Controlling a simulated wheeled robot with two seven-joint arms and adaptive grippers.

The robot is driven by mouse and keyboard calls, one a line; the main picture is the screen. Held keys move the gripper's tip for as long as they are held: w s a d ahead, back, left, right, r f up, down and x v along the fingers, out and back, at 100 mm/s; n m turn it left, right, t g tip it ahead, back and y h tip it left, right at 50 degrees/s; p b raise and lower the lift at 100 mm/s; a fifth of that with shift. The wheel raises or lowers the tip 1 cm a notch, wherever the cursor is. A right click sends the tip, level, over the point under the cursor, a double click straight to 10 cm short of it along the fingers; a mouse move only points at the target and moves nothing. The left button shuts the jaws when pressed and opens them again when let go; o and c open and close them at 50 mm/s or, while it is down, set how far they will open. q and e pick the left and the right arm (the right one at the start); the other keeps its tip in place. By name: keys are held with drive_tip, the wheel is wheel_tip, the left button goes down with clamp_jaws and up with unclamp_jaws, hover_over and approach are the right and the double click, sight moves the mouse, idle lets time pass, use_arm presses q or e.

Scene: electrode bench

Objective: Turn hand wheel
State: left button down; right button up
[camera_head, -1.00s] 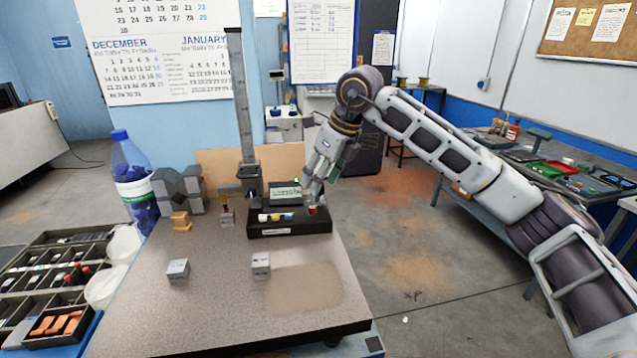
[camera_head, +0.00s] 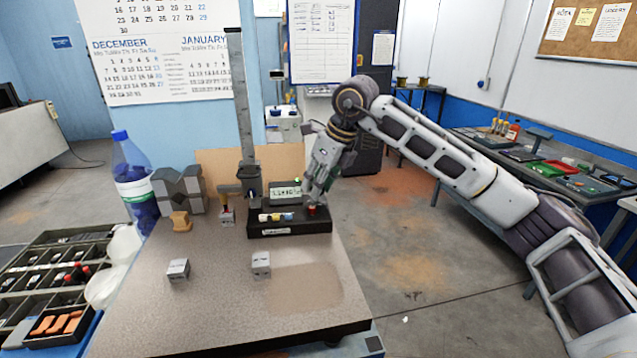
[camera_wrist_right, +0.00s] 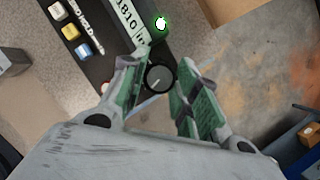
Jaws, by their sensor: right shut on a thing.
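The hand wheel, a round black knob with a grey top and a pale mark (camera_wrist_right: 159,78), sits at the end of the black control box (camera_head: 265,231). My right gripper (camera_head: 313,198) reaches down to that end. In the right wrist view its two green-padded fingers (camera_wrist_right: 163,84) stand on either side of the knob, shut on it. In the head view the fingers mostly hide the knob. A lit display (camera_head: 286,192) stands behind the box; part of its number shows in the wrist view (camera_wrist_right: 131,20). My left gripper is out of view.
Coloured buttons (camera_head: 275,217) line the box. A tall column (camera_head: 241,100) with a sliding head stands left of it. Two grey blocks (camera_head: 178,270) (camera_head: 261,265) lie on the bench (camera_head: 215,310). A bottle (camera_head: 136,185) stands at left. The bench's front is clear.

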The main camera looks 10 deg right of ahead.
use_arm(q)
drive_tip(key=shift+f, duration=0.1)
use_arm(e)
drive_tip(key=shift+m+b, duration=0.35)
drive_tip(key=shift+m, duration=0.05)
drive_tip(key=shift+m+h, duration=0.4)
drive_tip(key=o, duration=0.6)
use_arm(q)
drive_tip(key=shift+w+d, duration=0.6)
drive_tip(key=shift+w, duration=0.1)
use_arm(e)
drive_tip(key=o, duration=0.4)
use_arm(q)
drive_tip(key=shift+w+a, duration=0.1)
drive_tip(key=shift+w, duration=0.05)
